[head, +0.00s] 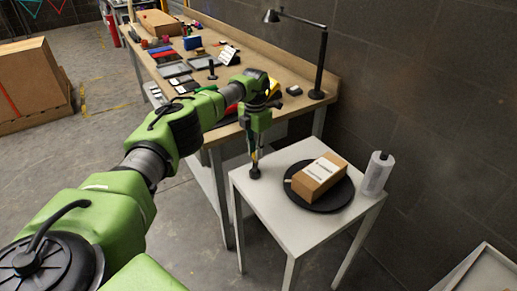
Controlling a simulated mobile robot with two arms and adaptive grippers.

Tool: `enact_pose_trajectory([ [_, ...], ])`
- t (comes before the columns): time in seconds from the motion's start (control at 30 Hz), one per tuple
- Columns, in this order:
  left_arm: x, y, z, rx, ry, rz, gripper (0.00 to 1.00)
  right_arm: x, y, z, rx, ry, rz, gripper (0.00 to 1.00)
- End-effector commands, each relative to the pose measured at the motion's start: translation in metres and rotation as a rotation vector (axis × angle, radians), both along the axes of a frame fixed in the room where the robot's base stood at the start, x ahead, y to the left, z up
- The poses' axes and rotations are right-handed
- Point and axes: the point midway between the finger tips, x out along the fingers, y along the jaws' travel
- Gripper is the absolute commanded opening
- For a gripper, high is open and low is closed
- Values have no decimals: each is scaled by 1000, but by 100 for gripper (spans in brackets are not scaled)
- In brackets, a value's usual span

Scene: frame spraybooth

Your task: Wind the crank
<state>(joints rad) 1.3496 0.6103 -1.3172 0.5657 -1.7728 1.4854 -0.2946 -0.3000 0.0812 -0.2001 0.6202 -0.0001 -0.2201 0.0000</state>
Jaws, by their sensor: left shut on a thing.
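A round black turntable (341,195) sits on a small white table (270,208), with a labelled cardboard box (320,175) on top. A small dark upright piece (254,172), which looks like the crank's knob, stands at the table's left back edge. My left gripper (256,158) points down over that knob and is shut on it. The fingers hide its upper part, and I cannot make out the crank's arm or its link to the turntable. My right gripper is out of view.
A white roll or bottle (376,174) stands at the table's right corner. A long wooden workbench (300,103) behind holds a black desk lamp (318,70), trays and small items. A dark block wall closes off the right. Open floor lies left, before a large carton (28,78).

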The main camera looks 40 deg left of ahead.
Motion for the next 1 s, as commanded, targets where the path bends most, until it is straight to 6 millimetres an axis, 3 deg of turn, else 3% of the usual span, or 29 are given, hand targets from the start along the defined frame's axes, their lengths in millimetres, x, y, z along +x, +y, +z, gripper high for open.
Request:
enact_pose_trajectory([
  [1.0, -32, 21, 6, 3, 0, 960, 0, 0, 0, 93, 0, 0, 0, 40],
])
